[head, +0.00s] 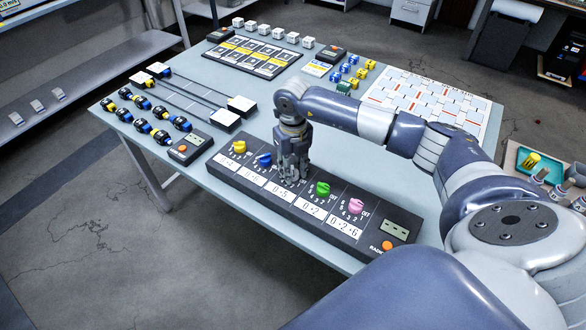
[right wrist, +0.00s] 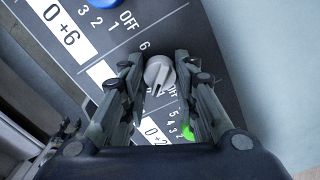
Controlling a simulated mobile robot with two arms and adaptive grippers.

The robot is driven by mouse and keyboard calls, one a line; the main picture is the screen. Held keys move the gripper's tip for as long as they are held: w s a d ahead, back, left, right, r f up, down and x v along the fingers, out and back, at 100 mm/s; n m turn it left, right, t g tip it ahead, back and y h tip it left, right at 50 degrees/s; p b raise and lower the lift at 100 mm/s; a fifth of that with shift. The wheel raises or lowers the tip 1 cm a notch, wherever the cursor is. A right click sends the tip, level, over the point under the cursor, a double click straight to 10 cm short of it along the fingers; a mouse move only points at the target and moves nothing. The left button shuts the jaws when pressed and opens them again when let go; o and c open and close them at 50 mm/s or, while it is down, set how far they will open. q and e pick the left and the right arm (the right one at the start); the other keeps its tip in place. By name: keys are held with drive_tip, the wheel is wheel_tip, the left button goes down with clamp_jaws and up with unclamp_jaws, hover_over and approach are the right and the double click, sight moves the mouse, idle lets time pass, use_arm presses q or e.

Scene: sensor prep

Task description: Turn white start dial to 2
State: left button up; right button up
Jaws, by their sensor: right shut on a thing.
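The white start dial (right wrist: 160,73) sits on the dark dial panel (head: 227,181), in the middle of its row of dials. In the head view it is hidden by my right gripper (head: 291,176), which points down over the panel. In the right wrist view the two fingers of my right gripper (right wrist: 164,88) stand on both sides of the dial and are shut on it. A dark mark shows on the dial's lower side, but I cannot tell which number it points to. My left gripper is in neither view.
Yellow (head: 239,147), blue (head: 264,160), green (head: 322,188) and pink (head: 356,204) dials flank it, the blue and green closest. An orange button (head: 387,245) and small display (head: 394,229) are at the panel's right end. Black trays and blocks stand farther back.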

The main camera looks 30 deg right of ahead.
sight(293, 169)
drive_tip(key=shift+m, duration=1)
drive_tip(key=shift+r, duration=0.1)
drive_tip(key=o, duration=1.1)
wheel_tip(293, 169, up, 12)
